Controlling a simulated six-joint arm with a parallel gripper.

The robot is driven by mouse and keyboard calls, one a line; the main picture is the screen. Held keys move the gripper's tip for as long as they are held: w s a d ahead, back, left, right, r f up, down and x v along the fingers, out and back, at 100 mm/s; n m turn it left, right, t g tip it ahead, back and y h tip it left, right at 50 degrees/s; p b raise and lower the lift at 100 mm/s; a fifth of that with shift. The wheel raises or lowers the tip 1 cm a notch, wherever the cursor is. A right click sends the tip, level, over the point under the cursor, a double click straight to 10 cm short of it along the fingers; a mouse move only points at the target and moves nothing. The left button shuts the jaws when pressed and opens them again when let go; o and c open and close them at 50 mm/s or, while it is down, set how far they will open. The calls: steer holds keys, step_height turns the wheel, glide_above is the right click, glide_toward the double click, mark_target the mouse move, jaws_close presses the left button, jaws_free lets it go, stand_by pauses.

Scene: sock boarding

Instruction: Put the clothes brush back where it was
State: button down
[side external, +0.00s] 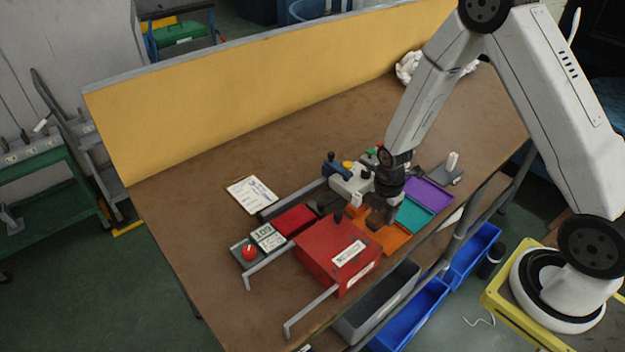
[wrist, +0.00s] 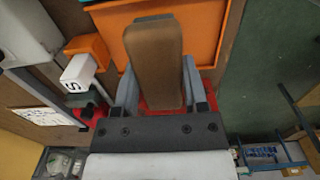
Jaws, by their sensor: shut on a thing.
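The clothes brush (wrist: 153,50) has a plain brown back and sits lengthwise between the grey fingers of my gripper (wrist: 158,82) in the wrist view. My gripper is shut on it. In the side view my gripper (side external: 378,208) points down, with the brown brush (side external: 375,217) small and partly hidden beneath it, over the orange tray (side external: 389,242). The orange tray also shows behind the brush in the wrist view (wrist: 205,22). I cannot tell whether the brush touches the tray. Its bristles are hidden.
A red box (side external: 335,250) stands left of the orange tray. Teal (side external: 414,215) and purple (side external: 430,192) trays lie to its right. A white block marked S (wrist: 78,72) with an orange piece (wrist: 90,47) is close by. The table's front edge is near.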

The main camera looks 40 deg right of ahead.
mark_target(381, 221)
steer(key=shift+f, duration=1.45)
steer(key=shift+f, duration=0.2)
steer(key=shift+c, duration=0.7)
jaws_free()
steer(key=shift+r, duration=0.2)
steer(key=shift+r, duration=6)
